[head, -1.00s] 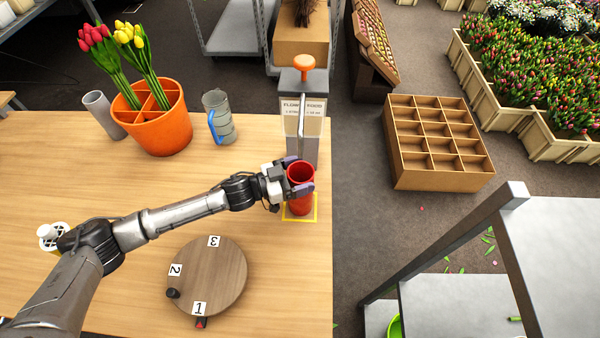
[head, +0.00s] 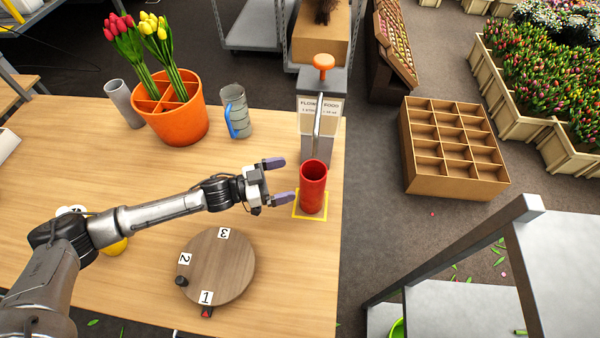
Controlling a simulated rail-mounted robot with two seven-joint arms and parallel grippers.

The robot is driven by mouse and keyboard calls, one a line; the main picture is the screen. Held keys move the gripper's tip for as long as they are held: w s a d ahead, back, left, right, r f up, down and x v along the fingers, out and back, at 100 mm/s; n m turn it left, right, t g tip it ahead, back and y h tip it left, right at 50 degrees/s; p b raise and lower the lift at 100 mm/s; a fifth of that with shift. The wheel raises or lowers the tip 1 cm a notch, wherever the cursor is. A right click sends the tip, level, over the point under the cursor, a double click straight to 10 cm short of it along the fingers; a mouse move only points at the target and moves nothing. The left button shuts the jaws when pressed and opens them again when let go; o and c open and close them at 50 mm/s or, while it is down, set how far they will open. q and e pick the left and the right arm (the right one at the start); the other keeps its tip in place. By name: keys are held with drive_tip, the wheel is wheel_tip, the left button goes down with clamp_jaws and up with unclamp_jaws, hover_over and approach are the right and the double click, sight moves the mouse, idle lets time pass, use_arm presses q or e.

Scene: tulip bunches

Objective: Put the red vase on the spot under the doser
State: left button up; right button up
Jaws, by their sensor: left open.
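The red vase (head: 313,188) stands upright on the yellow-outlined spot (head: 311,216) near the table's right edge. The doser (head: 320,120), a grey box with an orange knob and flower food labels, stands right behind the vase. My left gripper (head: 276,181) is open and empty, just left of the vase and apart from it. Its two purple-tipped fingers point right toward the vase. My right gripper is not in view.
An orange pot (head: 180,124) with red and yellow tulips, a grey cylinder (head: 124,104) and a grey jug with a blue handle (head: 235,112) stand at the back. A round numbered turntable (head: 218,268) lies in front. A divided wooden crate (head: 454,149) is off the table, right.

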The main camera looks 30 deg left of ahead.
use_arm(q)
drive_tip(key=shift+v, duration=1.9)
